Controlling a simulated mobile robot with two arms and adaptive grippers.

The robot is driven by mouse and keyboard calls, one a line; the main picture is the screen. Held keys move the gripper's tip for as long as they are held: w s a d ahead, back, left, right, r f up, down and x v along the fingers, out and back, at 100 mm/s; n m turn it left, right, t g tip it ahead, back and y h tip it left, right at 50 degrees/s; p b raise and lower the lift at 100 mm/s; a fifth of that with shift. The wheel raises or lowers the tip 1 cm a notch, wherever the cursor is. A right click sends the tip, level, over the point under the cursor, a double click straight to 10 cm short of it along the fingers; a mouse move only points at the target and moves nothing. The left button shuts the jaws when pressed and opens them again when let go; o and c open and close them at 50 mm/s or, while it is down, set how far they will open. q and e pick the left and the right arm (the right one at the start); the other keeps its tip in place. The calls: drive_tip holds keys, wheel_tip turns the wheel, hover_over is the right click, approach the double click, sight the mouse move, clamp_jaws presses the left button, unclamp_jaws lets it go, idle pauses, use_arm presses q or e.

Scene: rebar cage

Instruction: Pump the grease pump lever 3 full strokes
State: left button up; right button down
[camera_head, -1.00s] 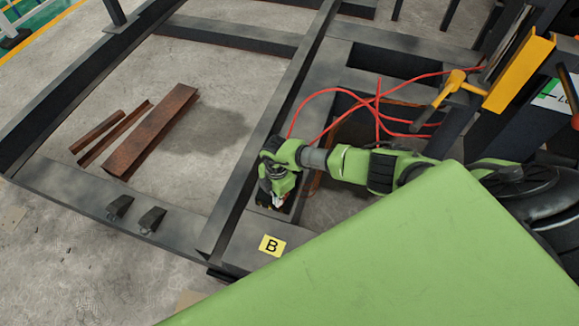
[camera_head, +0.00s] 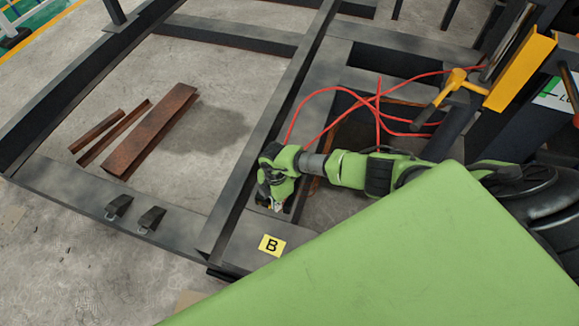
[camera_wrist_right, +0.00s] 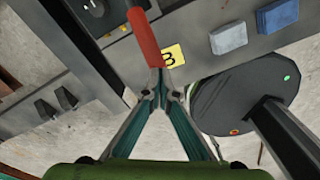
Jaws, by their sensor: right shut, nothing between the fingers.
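The grease pump lever, a red rod-shaped grip (camera_wrist_right: 145,37), shows in the right wrist view, slanting from the upper middle down to my fingertips. My right gripper (camera_wrist_right: 164,82) is shut, its two fingertips together at the near end of the red grip. I cannot tell whether they touch it. In the head view my right gripper (camera_head: 272,200) points down over the dark frame beam, just behind the yellow label B (camera_head: 272,244). The pump body is mostly hidden there by my wrist. My left gripper is not in view.
Red hoses (camera_head: 330,92) loop over the frame behind my right arm. A yellow bracket (camera_head: 520,75) stands at the right. Rusty steel pieces (camera_head: 152,130) lie on the floor at left. In the wrist view, a dark round base (camera_wrist_right: 245,105) with a post stands at right.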

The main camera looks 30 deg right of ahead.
drive_tip(key=shift+f, duration=0.1)
drive_tip(key=shift+s+a+f, duration=0.2)
drive_tip(key=shift+f, duration=0.35)
drive_tip(key=shift+s+a+f+b, duration=0.2)
drive_tip(key=shift+a+f+b, duration=0.1)
drive_tip(key=shift+f+b, duration=0.3)
drive_tip(key=shift+f, duration=0.1)
drive_tip(key=shift+s+a+f, duration=0.15)
drive_tip(key=shift+f, duration=0.4)
drive_tip(key=shift+b, duration=0.3)
